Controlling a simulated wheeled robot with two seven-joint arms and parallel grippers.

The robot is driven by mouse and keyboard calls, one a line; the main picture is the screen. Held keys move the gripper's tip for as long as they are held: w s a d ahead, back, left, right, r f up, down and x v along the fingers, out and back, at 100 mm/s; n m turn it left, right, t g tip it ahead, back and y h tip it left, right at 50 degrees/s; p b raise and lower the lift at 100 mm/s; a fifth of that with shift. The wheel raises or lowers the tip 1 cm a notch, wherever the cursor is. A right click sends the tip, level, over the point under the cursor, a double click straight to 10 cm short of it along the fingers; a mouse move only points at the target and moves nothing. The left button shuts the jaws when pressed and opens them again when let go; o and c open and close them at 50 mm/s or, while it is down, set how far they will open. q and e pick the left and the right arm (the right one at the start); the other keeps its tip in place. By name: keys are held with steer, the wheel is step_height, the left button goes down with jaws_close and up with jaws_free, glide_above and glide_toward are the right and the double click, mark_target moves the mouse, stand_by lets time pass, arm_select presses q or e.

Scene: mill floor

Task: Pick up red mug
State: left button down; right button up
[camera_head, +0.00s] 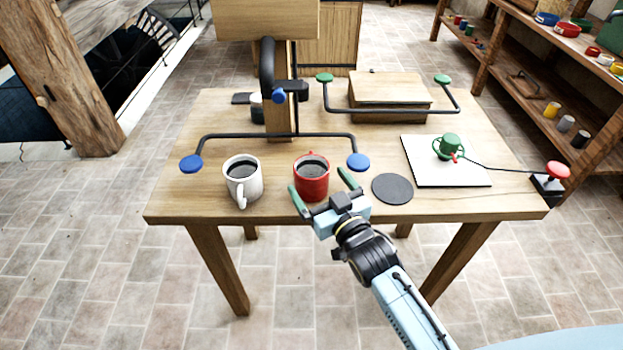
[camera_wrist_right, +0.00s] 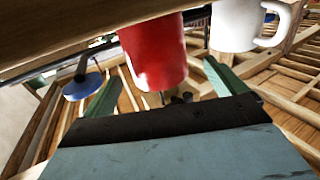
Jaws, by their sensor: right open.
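The red mug (camera_head: 312,178), filled with dark liquid, stands upright near the table's front edge in the head view. My right gripper (camera_head: 321,192) is open, with its green fingers at the near side of the red mug, one to its left and one to its right. In the right wrist view the red mug (camera_wrist_right: 154,55) shows between and beyond the open fingers of my right gripper (camera_wrist_right: 160,88). I cannot tell whether the fingers touch it. My left gripper is in neither view.
A white mug (camera_head: 243,180) stands left of the red mug. A dark round coaster (camera_head: 392,189) lies to the right. A black bar with blue ends (camera_head: 275,135) runs behind the mugs. A white board (camera_head: 446,172) with a green cup (camera_head: 449,146) is at right, beside a red button (camera_head: 557,171).

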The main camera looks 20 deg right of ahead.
mark_target(305, 163)
steer(key=shift+w+a+f+b, duration=0.1)
steer(key=shift+w+a+b, duration=0.1)
steer(key=shift+w, duration=0.7)
steer(key=shift+w+a+f+b, duration=0.1)
steer(key=shift+w+b, duration=0.05)
steer(key=shift+w, duration=0.8)
steer(key=shift+w+a+f+b, duration=0.1)
steer(key=shift+w+b, duration=0.1)
steer(key=shift+w, duration=0.7)
steer(key=c, duration=1.2)
